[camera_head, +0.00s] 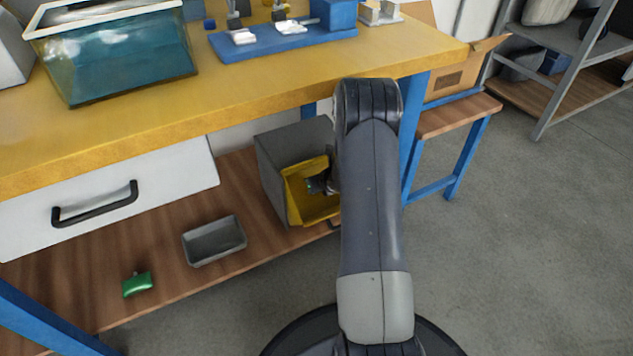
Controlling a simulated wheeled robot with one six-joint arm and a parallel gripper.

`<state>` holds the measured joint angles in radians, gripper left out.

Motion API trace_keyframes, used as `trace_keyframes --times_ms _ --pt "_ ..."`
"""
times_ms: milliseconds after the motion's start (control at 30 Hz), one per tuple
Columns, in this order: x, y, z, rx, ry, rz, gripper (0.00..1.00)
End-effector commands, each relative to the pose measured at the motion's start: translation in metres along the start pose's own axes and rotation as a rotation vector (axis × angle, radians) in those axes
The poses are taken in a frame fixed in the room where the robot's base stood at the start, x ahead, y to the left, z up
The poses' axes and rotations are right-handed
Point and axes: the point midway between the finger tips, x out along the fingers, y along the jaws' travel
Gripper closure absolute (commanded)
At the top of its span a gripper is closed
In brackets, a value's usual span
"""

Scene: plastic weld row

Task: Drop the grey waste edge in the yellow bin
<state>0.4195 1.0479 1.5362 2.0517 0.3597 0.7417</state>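The yellow bin (306,202) is on the wooden lower shelf under the bench, at the front of a grey box-like housing (270,165). My arm comes down in front of it and covers its right side. My gripper (317,185) is at the bin's opening, partly hidden by my own arm, and small and dark there. I cannot tell whether its fingers are open or shut, or whether they hold anything. I cannot make out the grey waste edge in this view.
A grey open tray (214,241) and a green object (137,285) lie on the lower shelf, left of the bin. A white drawer (110,195) hangs under the yellow benchtop (250,85). A blue bench leg (412,125) stands close right of my arm.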

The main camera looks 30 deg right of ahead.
Motion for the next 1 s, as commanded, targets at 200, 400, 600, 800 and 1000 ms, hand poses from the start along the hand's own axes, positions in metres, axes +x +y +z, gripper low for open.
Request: trace_keyframes --times_ms 200,400,600,800,1000 --pt "0.0051 -0.0001 -0.0055 0.000 0.000 0.000 1.00" --pt "0.0053 -0.0002 -0.0058 0.000 0.000 0.000 0.81" --pt "0.0053 -0.0002 -0.0058 0.000 0.000 0.000 0.68" --pt "0.0050 -0.0002 -0.0054 0.000 0.000 0.000 0.68" --pt "-0.0029 -0.0001 0.0025 0.000 0.000 0.000 0.68"
